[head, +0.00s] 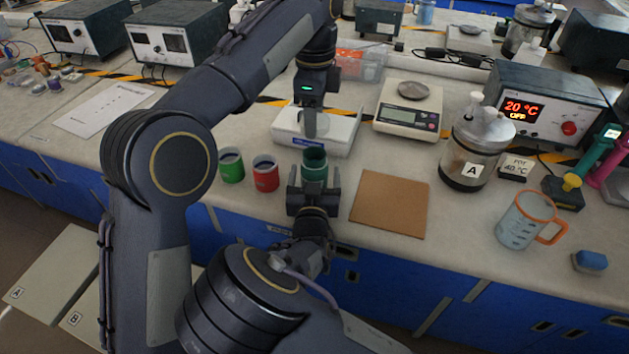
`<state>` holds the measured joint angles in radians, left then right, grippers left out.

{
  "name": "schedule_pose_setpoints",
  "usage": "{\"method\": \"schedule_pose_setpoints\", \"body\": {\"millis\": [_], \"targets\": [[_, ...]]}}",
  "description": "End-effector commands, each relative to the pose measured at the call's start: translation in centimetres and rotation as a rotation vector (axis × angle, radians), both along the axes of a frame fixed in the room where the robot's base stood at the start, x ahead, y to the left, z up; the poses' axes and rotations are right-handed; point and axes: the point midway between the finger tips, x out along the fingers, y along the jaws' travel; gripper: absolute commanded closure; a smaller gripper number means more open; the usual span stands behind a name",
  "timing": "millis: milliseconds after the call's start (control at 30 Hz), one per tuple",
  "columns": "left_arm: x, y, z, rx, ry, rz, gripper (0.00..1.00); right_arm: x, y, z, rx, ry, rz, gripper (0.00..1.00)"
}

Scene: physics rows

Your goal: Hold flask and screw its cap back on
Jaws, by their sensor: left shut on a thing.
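The flask (315,169) is a dark green upright vessel with an open, dark mouth, close to the front of the bench. My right gripper (313,186) comes in from the front, low down, with a finger on each side of the flask. Whether the fingers press on it cannot be told. My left gripper (309,106) points down, behind and above the flask, over a white device. It is shut on a small grey thing, seemingly the cap, mostly hidden by the fingers. This thing is apart from the flask mouth.
A green cup (231,167) and a red cup (265,175) stand left of the flask. The white device (340,133) is behind it. A brown board (390,204) lies bare to the right. A glass vessel marked A (476,153) and an orange-rimmed jug (524,222) stand further right.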

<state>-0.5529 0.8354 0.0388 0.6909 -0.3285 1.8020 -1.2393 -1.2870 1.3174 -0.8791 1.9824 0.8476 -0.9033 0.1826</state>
Motion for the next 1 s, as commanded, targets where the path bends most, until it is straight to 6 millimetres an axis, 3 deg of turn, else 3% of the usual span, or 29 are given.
{"method": "schedule_pose_setpoints", "body": {"millis": [100, 600, 733, 1000], "targets": [[0.0, 0.0, 0.0, 0.000, 0.000, 0.000, 0.74, 0.0, 0.0, 0.0, 0.000, 0.000, 0.000, 0.21], [0.0, 0.0, 0.0, 0.000, 0.000, 0.000, 0.74, 0.0, 0.0, 0.0, 0.001, -0.001, 0.000, 0.87], [0.0, 0.0, -0.7, 0.001, 0.002, 0.000, 0.74, 0.0, 0.0, 0.0, 0.001, -0.001, 0.000, 0.87], [0.0, 0.1, -4.4, 0.002, 0.003, 0.001, 0.74, 0.0, 0.0, 0.0, 0.001, -0.001, 0.000, 0.87]]}}
